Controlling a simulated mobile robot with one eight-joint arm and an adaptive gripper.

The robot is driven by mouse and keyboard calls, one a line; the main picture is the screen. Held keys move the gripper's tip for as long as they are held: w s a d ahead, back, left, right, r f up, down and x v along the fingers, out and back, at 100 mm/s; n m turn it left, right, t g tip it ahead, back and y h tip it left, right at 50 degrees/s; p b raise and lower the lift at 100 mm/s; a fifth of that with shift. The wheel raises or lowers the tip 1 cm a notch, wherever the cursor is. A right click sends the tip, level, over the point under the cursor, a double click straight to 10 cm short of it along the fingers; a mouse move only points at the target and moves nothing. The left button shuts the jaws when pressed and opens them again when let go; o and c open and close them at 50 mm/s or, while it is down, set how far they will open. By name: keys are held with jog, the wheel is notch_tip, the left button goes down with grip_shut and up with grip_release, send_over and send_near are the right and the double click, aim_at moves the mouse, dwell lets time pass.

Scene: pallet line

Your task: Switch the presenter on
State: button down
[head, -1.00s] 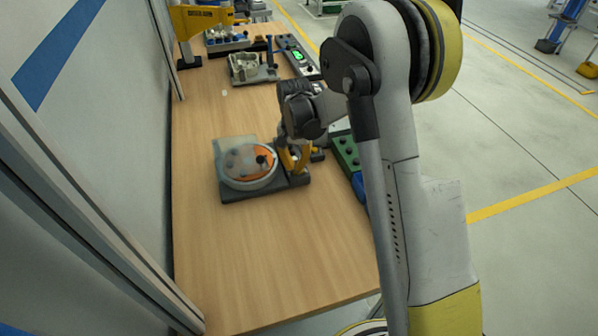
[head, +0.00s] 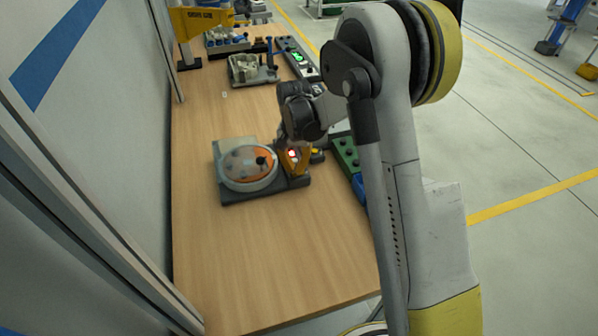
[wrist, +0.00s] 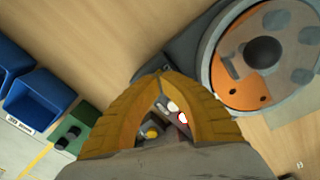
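The presenter is a dark grey base (head: 232,196) with a round disc (head: 248,180) in grey and orange on top, on the wooden bench. The disc also shows in the wrist view (wrist: 262,52), at upper right. A small red light (head: 292,154) glows at the presenter's right side; it shows in the wrist view (wrist: 182,117) between the finger bodies. My gripper (head: 296,168) is over that right side, pointing down. In the wrist view its yellow fingers (wrist: 161,73) meet at the tips with nothing seen between them. Whether they touch the presenter, I cannot tell.
A green block (head: 344,150) with dark knobs and blue bins (wrist: 38,100) stand close on the right. A grey fixture (head: 250,70), a panel with a green display (head: 297,57) and a yellow stand (head: 200,20) are farther back. The bench front is clear.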

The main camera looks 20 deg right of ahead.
jog(key=shift+r+p, duration=1.65)
jog(key=shift+r, duration=1.5)
jog(key=shift+r, duration=0.1)
jog(key=s+r+n+t+b, duration=0.3)
jog(key=s+r+b, duration=0.1)
jog(key=s+r, duration=0.7)
jog(key=s+n+t+b, duration=0.3)
jog(key=s+t, duration=0.1)
jog(key=s, duration=1.1)
jog(key=shift+f, duration=0.3)
